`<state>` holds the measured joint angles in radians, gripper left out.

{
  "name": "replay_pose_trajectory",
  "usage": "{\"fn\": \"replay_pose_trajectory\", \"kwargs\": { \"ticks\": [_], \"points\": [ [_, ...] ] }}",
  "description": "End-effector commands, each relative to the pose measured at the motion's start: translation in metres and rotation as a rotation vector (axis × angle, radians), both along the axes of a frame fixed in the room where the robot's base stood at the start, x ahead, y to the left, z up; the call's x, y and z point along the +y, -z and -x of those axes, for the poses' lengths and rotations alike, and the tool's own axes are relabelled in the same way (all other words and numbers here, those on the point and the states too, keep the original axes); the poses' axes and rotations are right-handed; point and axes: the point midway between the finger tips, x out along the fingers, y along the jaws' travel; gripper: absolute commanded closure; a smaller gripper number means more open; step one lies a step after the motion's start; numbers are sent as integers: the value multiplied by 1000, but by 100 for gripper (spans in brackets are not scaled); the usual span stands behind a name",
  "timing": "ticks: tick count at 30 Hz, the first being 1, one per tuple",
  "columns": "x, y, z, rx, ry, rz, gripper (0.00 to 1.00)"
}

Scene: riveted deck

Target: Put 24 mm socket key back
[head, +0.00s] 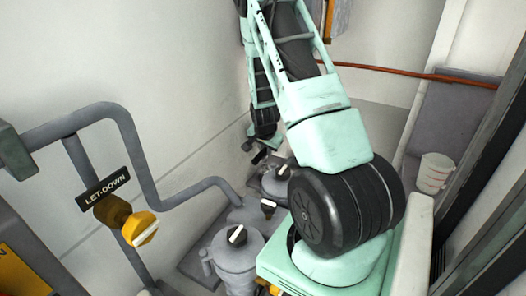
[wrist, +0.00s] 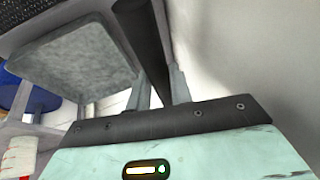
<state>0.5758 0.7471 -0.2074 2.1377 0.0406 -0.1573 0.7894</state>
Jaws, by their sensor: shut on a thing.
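In the wrist view my gripper (wrist: 160,82) is shut on a dark, long cylindrical bar, seemingly the socket key (wrist: 141,35). I cannot identify the key's storage place in either view.
In the head view, grey canisters with black-and-white knobs (head: 237,236) stand below my arm. A grey pipe (head: 130,130) and yellow knob (head: 139,228) by a LET-DOWN tag (head: 103,188) are left. A white cup (head: 435,172) is right. A grey block (wrist: 75,62) sits near the fingers.

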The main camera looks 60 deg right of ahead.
Motion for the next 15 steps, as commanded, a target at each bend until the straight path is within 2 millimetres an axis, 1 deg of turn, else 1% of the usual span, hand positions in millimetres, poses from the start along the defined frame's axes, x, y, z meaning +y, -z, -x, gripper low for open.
{"fn": "replay_pose_trajectory", "kwargs": {
  "ticks": [4,8,9,11,15],
  "points": [
    [0,-2,0,0,0,0,100],
    [0,2,0,0,0,0,100],
    [0,2,0,1,0,-1,73],
    [0,2,0,1,0,-1,57],
    [0,2,0,1,0,-1,57]
  ]
}}
